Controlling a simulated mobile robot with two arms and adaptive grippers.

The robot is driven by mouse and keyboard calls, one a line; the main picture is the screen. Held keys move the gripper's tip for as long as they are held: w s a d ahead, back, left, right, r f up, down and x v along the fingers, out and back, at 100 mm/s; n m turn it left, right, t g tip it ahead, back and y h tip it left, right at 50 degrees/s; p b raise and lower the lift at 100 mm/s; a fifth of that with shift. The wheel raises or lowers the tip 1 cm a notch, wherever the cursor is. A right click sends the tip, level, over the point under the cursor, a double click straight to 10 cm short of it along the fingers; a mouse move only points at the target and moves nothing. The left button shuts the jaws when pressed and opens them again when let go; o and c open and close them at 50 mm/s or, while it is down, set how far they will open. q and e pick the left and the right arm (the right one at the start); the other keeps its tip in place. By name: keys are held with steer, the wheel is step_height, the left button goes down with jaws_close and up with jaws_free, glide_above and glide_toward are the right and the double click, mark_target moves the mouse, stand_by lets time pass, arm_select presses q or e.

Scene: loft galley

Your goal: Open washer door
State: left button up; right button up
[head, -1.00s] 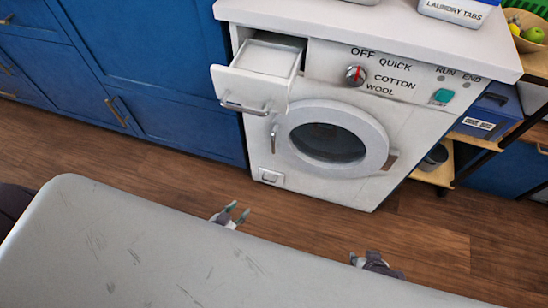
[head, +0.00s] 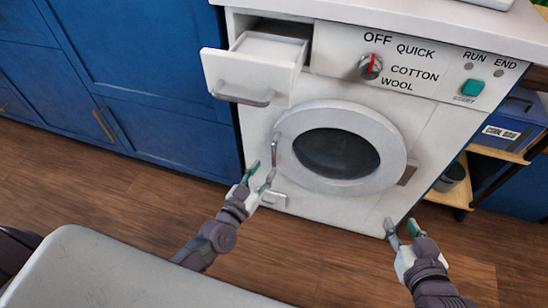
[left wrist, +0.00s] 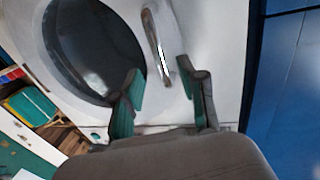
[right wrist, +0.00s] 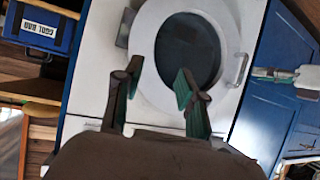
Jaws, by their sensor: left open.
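The washer (head: 230,120) is white, and its round door (head: 395,160) with dark glass is shut. The door's handle (head: 275,150) is a vertical metal bar at the left of the ring; it also shows in the left wrist view (left wrist: 155,45) and the right wrist view (right wrist: 239,70). My left gripper (head: 263,170) is open, just below the handle and apart from it in the left wrist view. My right gripper (head: 402,229) is open and empty, low in front of the washer's right side. The hinge (head: 407,173) sits at the door's right.
The detergent drawer (head: 255,70) stands pulled out above the handle. Blue cabinets (head: 150,80) are at the left. A shelf with a blue cool bag (head: 510,125) is at the right. A grey surface (head: 100,270) fills the lower left.

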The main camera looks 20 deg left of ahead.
mark_target(273, 158)
arm_select(q)
steer(key=w, duration=0.2)
steer(key=w+d+b, duration=0.1)
steer(key=w, duration=0.2)
steer(key=shift+w, duration=0.3)
steer(key=shift+w+d, duration=0.15)
steer(key=shift+w, duration=0.25)
arm_select(e)
step_height(273, 158, up, 6)
steer(key=w+a+t+y, duration=0.1)
steer(key=w+t, duration=0.2)
steer(key=shift+a+f+t, duration=0.2)
steer(key=shift+a+t, duration=0.1)
steer(key=shift+t, duration=0.1)
arm_select(q)
jaws_close()
